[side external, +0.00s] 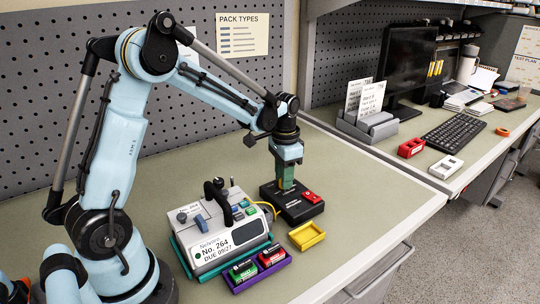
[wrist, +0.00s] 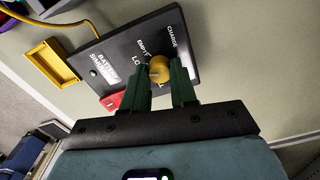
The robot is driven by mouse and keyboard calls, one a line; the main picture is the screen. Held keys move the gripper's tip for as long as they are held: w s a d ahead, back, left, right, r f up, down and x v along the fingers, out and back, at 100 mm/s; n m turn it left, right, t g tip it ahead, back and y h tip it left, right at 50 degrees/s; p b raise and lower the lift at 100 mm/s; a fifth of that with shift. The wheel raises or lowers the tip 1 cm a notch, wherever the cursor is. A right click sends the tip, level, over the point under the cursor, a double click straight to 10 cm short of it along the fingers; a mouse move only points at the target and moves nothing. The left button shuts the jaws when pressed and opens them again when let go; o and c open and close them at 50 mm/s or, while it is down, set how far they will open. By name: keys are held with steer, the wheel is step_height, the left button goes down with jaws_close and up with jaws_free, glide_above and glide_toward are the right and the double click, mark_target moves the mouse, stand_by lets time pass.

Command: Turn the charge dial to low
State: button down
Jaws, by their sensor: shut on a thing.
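The black battery simulator box (side external: 296,212) sits on the bench, right of the pump. It also shows in the wrist view (wrist: 112,52), with the words CHARGE, EMPTY and a partly hidden LO… printed around its dial. The yellow charge dial (wrist: 159,67) stands between my green fingers. My gripper (wrist: 161,76) is shut on the dial; it also shows from the side (side external: 286,186), pointing down onto the box. The fingers cover part of the dial and its labels, so I cannot tell its exact setting. A red part (side external: 312,197) is on the box's right side.
A grey pump (side external: 222,243) labelled No. 264 stands left of the box. A purple tray (side external: 262,276) with red and green packs is in front of it. An empty yellow tray (side external: 307,236) lies just in front of the box. Bench right of the box is clear.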

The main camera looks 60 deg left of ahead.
stand_by(0.3)
steer(key=c, duration=0.9)
jaws_free()
steer(key=shift+r, duration=0.1)
step_height(320, 180, up, 12)
steer(key=shift+f, duration=0.1)
steer(key=s+d+t, duration=0.2)
steer(key=s+d, duration=0.1)
steer(key=s, duration=0.1)
steer(key=s+d+f+n+t, duration=0.1)
steer(key=s+d+t, duration=0.1)
steer(key=s+d, duration=0.1)
steer(key=s+d+f+n+t, duration=0.1)
steer(key=s+d+t, duration=0.2)
steer(key=s, duration=0.2)
steer(key=shift+s+d+f, duration=0.25)
steer(key=shift+s+d, duration=0.1)
steer(key=shift+d, duration=0.05)
